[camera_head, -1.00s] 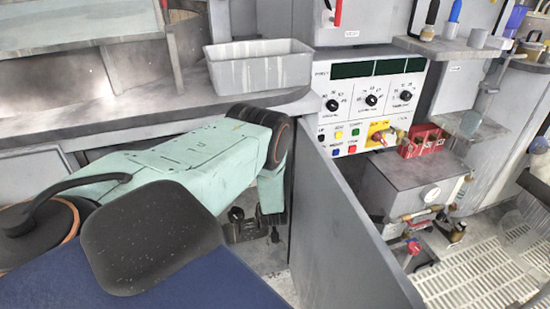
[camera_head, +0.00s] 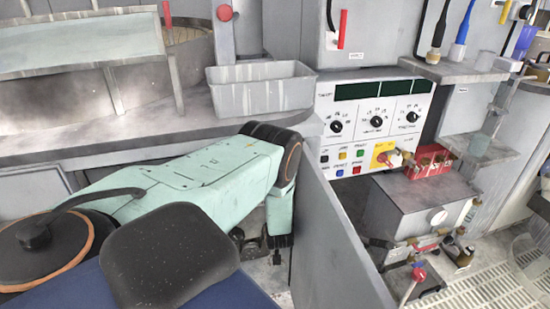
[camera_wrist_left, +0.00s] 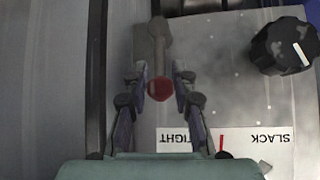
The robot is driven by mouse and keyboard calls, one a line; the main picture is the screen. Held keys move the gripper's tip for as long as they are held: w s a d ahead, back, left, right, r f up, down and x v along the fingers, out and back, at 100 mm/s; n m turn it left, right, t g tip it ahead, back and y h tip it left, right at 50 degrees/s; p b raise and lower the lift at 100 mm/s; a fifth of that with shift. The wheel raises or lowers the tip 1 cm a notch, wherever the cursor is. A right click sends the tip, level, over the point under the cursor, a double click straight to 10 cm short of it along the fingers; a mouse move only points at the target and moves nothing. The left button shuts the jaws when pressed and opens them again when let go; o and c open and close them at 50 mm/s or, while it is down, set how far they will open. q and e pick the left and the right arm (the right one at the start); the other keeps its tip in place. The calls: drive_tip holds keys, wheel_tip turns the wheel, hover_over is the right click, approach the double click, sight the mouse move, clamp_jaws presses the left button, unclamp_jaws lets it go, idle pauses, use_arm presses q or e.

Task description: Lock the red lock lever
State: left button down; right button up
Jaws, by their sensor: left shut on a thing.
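In the left wrist view, a short grey lever with a red knob (camera_wrist_left: 159,89) lies against a grey speckled plate (camera_wrist_left: 215,95). My left gripper (camera_wrist_left: 159,75) has its two fingers on either side of the red knob and is shut on it. The plate carries a white label (camera_wrist_left: 245,140) reading TIGHT and SLACK, upside down in this view, with a red mark between the words. In the head view, my left arm reaches in from the left, with its end low beside the bench; the gripped lever cannot be made out there. My right gripper is not in view.
A black dial knob (camera_wrist_left: 285,46) sits right of the lever. In the head view, a grey bin (camera_head: 262,92) stands on the bench. A grey partition (camera_head: 335,255) stands right of my arm. Beyond are a control panel (camera_head: 375,115) and a red-handled valve (camera_head: 420,272).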

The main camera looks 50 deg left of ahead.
use_arm(q)
drive_tip(key=c, duration=1.1)
unclamp_jaws()
drive_tip(key=shift+o, duration=0.2)
drive_tip(key=v, duration=1.2)
drive_tip(key=shift+d, duration=0.1)
